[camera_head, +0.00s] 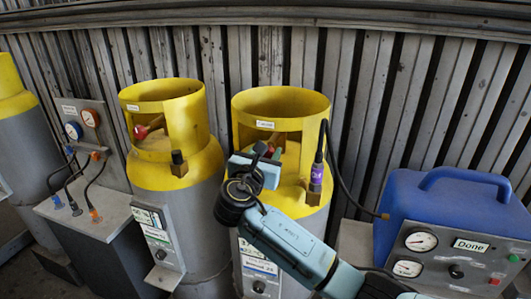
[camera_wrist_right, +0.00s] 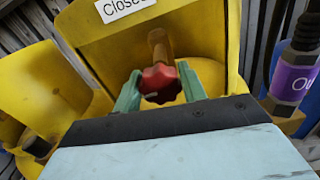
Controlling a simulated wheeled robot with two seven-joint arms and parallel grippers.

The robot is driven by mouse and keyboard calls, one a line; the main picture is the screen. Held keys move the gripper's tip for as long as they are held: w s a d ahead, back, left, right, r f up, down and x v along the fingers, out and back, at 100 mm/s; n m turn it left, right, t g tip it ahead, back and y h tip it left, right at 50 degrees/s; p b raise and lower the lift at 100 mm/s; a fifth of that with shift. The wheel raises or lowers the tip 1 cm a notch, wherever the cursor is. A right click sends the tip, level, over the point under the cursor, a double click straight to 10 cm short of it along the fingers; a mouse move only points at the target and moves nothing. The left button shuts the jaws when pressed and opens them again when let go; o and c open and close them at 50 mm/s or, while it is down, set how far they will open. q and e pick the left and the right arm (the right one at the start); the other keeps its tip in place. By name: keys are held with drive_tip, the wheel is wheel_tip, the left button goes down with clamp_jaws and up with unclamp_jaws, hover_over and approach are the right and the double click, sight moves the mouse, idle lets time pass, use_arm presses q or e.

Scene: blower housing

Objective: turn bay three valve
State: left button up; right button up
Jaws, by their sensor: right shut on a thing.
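A grey gas cylinder with a yellow collar (camera_head: 292,103) stands right of centre in the head view. Its red star-shaped valve knob (camera_wrist_right: 160,80) on a brass stem shows inside the collar in the right wrist view. My right gripper (camera_head: 268,156) reaches into the collar opening. Its two green fingers are shut on the red knob, one on each side. A white label (camera_wrist_right: 122,8) on the collar above the knob reads "Closed", partly cut off. My left gripper is not in view.
A second yellow-collared cylinder (camera_head: 163,94) with a red knob stands to the left. A hose with a purple-banded fitting (camera_head: 317,177) hangs on the collar's right side. A blue case with gauges (camera_head: 440,225) labelled "Done" stands at right. A gauge panel (camera_head: 92,135) is at left.

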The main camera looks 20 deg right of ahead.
drive_tip(key=m+b, duration=0.1)
drive_tip(key=m, duration=0.3)
drive_tip(key=shift+f+m, duration=0.15)
drive_tip(key=shift+m, duration=0.15)
drive_tip(key=m+b, duration=0.2)
drive_tip(key=m, duration=0.2)
drive_tip(key=shift+f, duration=0.1)
drive_tip(key=m+b, duration=0.3)
drive_tip(key=m, duration=0.2)
drive_tip(key=shift+m+b, duration=0.35)
drive_tip(key=shift+m, duration=0.05)
drive_tip(key=shift+m+b, duration=1.55)
drive_tip(key=shift+m, duration=0.75)
drive_tip(key=o, duration=1)
drive_tip(key=shift+s, duration=0.1)
drive_tip(key=shift+c, duration=0.2)
